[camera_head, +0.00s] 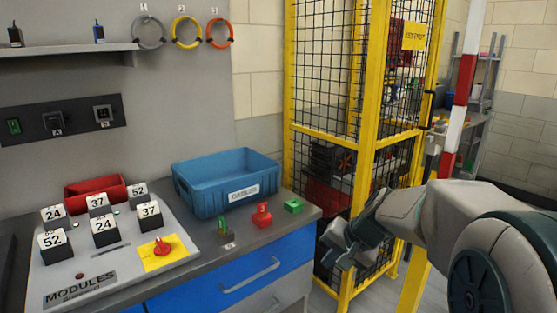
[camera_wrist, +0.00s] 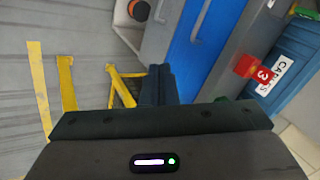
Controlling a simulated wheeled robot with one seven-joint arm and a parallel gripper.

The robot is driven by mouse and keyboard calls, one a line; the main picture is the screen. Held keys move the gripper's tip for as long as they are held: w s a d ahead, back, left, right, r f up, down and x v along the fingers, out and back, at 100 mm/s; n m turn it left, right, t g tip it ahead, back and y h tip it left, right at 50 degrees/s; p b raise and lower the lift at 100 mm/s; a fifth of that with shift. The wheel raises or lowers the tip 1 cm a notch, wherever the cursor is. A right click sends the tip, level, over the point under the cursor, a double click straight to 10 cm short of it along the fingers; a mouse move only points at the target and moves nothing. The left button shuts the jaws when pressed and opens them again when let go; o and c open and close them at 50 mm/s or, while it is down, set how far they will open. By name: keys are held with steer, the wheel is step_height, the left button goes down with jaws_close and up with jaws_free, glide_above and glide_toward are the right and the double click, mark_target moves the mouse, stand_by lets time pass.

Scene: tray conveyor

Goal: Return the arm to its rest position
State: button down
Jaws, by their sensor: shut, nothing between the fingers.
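My gripper (camera_head: 343,246) hangs at the end of my arm, to the right of the workbench (camera_head: 238,237) and in front of the yellow-framed cage (camera_head: 366,150) in the head view. It is shut with nothing held. In the wrist view my gripper's dark fingers (camera_wrist: 158,85) are close together in front of the wrist housing, above the floor and apart from the blue drawer front (camera_wrist: 203,40). My arm reaches in from the right side of the head view.
The bench holds a blue CABLES bin (camera_head: 225,181), a red numbered block (camera_head: 262,214), a green block (camera_head: 294,206) and a MODULES board (camera_head: 118,280) with several numbered modules and a red knob (camera_head: 161,247). A red-white pole (camera_head: 461,80) stands behind my arm.

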steer(key=s+d+r+n+g+h+p, duration=0.1)
steer(key=s+r+n+h+p, duration=0.1)
steer(key=s, duration=0.8)
steer(key=s+r+n+g+h+p, duration=0.1)
steer(key=s+r+p, duration=0.4)
steer(key=s, duration=0.5)
steer(key=n+h, duration=0.1)
steer(key=n, duration=0.1)
steer(key=shift+s+d+n+p, duration=0.35)
steer(key=shift+n+p, duration=0.05)
